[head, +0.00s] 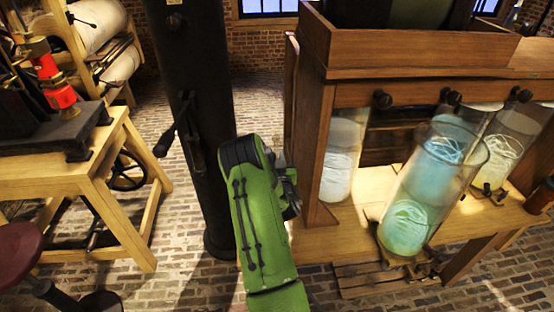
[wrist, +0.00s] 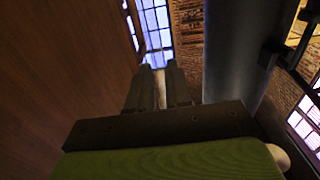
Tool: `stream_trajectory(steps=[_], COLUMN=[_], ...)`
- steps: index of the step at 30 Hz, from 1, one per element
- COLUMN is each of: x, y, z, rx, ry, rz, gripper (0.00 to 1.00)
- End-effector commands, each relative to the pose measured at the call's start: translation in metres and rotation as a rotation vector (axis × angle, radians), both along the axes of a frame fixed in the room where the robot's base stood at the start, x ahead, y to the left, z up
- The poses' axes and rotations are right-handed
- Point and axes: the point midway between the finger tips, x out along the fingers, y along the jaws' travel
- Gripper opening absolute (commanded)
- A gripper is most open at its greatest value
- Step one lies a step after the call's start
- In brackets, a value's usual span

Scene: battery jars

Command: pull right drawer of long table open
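The long wooden table (head: 335,215) with glass jars stands at the right of the head view. Dark round knobs (head: 382,100) sit along its upper rail, under the raised wooden box. I cannot tell from these views which part is the right drawer, and no drawer is clearly seen open. My gripper (wrist: 160,72) shows in the wrist view with two dark fingers parted by a narrow gap, nothing between them. In the head view it is mostly hidden by my green arm, beside the table's left end. A brown wooden panel (wrist: 60,70) lies close left of the fingers.
A black column (head: 185,110) with levers stands left of my arm, and also close right of the fingers in the wrist view (wrist: 240,60). A wooden workbench (head: 130,150) and red stool (head: 20,250) are at left.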

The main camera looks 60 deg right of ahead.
Motion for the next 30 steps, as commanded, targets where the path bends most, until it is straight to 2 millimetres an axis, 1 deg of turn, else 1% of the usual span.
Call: stream_trajectory(steps=[1, 3, 4, 11, 14, 17, 24, 27, 30], x=[0.0, 0.0, 0.0, 0.0, 0.0, -0.014, -0.057, -0.07, -0.077], y=[0.0, 0.0, 0.0, 0.0, 0.0, 0.014, 0.064, 0.079, 0.088], z=[0.0, 0.001, 0.001, 0.001, 0.006, 0.002, 0.0, 0.001, 0.002], rx=[0.0, 0.0, 0.0, 0.0, 0.0, 0.004, 0.005, 0.003, 0.002], ry=[0.0, 0.0, 0.0, 0.0, 0.0, 0.001, 0.003, 0.003, 0.001], rz=[0.0, 0.0, 0.0, 0.0, 0.0, -0.004, -0.003, -0.002, -0.001], gripper=[0.27, 0.38, 0.4, 0.4, 0.4, 0.4, 0.4, 0.4, 0.4])
